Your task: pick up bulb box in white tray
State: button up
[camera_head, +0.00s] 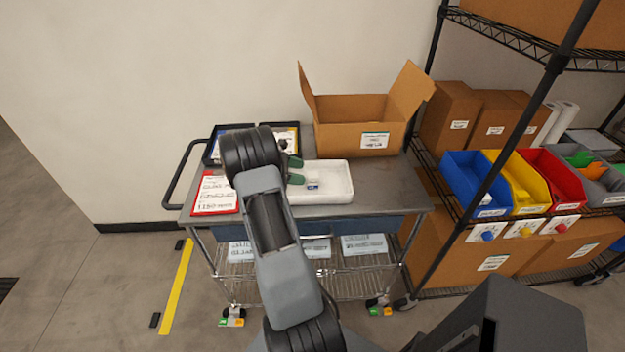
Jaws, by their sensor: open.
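The white tray (340,193) lies on the cart top, in front of the open cardboard box. A small white and blue item (313,187), which looks like the bulb box, is in the left part of the tray. It is too small to read. My gripper (295,171) is over the tray's left side, with green fingertips apart and nothing seen between them. The item is just right of and below the fingertips in the picture. I cannot tell the gap in height. My arm hides the tray's left edge.
The cart (385,185) also carries an open cardboard box (358,125) at the back, a red-framed sheet (214,194) at left and dark trays behind my arm. A wire shelf with blue (470,182), yellow and red bins stands at right.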

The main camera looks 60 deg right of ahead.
aim_at(310, 174)
jog(key=shift+p+x, duration=0.8)
jog(key=shift+x, duration=2.4)
jog(key=c, duration=1)
